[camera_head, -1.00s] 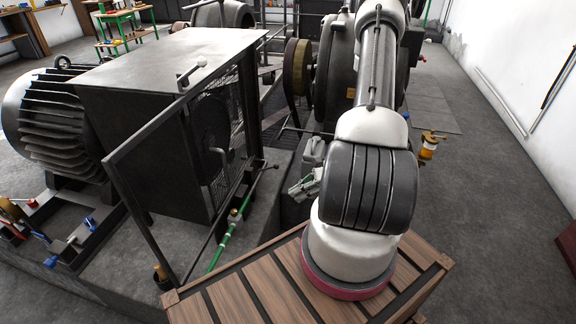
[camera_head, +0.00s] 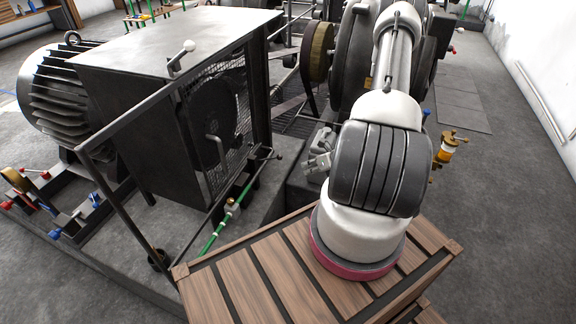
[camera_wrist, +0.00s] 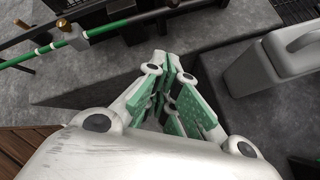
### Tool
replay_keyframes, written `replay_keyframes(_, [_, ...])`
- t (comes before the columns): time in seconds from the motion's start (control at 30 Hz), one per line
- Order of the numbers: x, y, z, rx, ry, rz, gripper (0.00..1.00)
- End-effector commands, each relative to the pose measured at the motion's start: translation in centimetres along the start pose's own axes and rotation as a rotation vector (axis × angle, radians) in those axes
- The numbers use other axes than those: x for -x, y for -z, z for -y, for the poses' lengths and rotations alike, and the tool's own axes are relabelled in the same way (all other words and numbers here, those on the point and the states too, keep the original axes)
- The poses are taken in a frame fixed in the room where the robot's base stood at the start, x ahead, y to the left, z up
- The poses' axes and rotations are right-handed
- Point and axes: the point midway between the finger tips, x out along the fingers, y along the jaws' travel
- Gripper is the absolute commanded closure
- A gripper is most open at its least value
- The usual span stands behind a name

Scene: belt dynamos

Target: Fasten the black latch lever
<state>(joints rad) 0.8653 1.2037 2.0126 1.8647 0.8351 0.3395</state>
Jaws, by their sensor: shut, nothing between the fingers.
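A lever with a pale ball knob (camera_head: 181,57) stands at the top front edge of the dark cabinet (camera_head: 140,95). A dark curved handle (camera_head: 216,150) is on the cabinet's mesh door (camera_head: 222,105). I cannot tell for certain which of these is the black latch lever. My gripper (camera_wrist: 171,66) is shut and empty in the wrist view, its green-padded fingers together above the grey floor. The wrist view shows no latch lever.
A green rod with a brass fitting (camera_head: 232,209) runs low before the cabinet; it also shows in the wrist view (camera_wrist: 72,36). A grey can-like object (camera_wrist: 278,62) is right of my gripper. A slatted wooden top (camera_head: 240,272) lies in front. Dark rails frame the cabinet.

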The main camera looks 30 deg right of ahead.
Motion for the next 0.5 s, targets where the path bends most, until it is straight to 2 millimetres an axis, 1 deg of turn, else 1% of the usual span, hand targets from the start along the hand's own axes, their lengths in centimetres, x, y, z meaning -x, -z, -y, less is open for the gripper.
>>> replay_keyframes(0.13, [-0.5, 0.0, 0.0, 0.001, -0.001, -0.001, 1.0])
replay_keyframes(0.23, [-1.8, 0.1, -0.1, 0.002, -0.004, -0.002, 1.0])
replay_keyframes(0.37, [-4.3, 0.1, -0.1, 0.003, -0.004, -0.002, 1.0])
replay_keyframes(0.5, [-7.4, 0.1, -0.1, 0.003, -0.004, -0.002, 1.0])
